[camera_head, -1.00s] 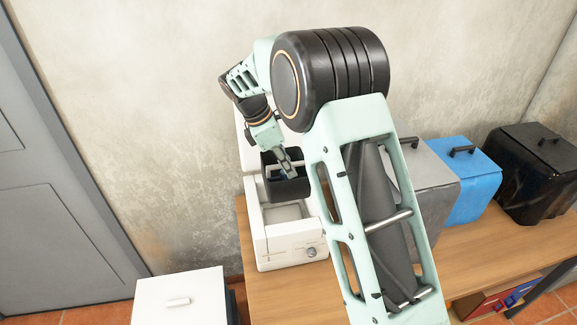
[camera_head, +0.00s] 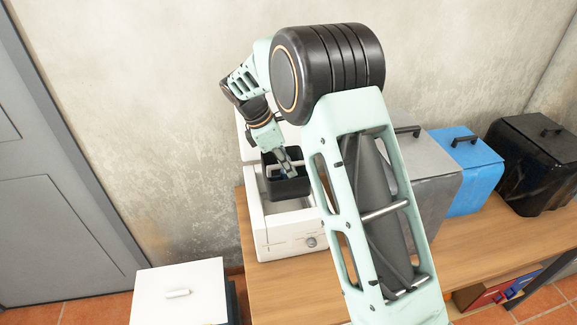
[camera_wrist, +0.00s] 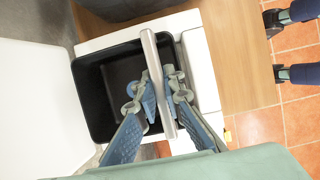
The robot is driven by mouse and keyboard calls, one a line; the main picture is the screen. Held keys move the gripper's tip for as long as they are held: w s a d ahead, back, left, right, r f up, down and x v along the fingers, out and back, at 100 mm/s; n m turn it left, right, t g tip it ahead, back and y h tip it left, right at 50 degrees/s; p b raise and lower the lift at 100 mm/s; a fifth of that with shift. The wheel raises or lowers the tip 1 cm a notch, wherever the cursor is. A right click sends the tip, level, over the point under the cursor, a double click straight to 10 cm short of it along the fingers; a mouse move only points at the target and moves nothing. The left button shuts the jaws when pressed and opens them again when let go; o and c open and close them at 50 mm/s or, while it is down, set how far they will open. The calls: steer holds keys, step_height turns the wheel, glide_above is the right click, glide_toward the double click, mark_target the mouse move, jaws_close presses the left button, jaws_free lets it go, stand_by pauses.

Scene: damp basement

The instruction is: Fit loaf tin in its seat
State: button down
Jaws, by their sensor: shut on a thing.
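The loaf tin (camera_head: 290,189) is a black, open-topped tin with a silver bar handle (camera_wrist: 152,62). My gripper (camera_wrist: 160,90) is shut on the handle, one finger on each side of the bar. The seat is the open well of a white bread machine (camera_head: 290,239) on the bench. In the head view the tin hangs upright over the well, its lower end near the well's rim; I cannot tell whether they touch. In the wrist view the tin (camera_wrist: 92,100) covers most of the well, hiding its floor. My arm hides part of the machine's right side.
The machine's open white lid (camera_wrist: 30,100) stands on the wall side. Grey (camera_head: 427,170), blue (camera_head: 470,178) and black (camera_head: 540,175) lidded bins stand to the right on the wooden bench (camera_head: 475,240). A white lidded box (camera_head: 180,292) stands at lower left.

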step_height(320, 180, down, 14)
steer(key=b, duration=0.7)
stand_by(1.3)
steer(key=shift+f, duration=0.3)
stand_by(0.8)
steer(key=c, duration=2)
jaws_free()
steer(key=shift+o, duration=0.2)
steer(key=shift+s+f, duration=0.1)
steer(key=v, duration=1.2)
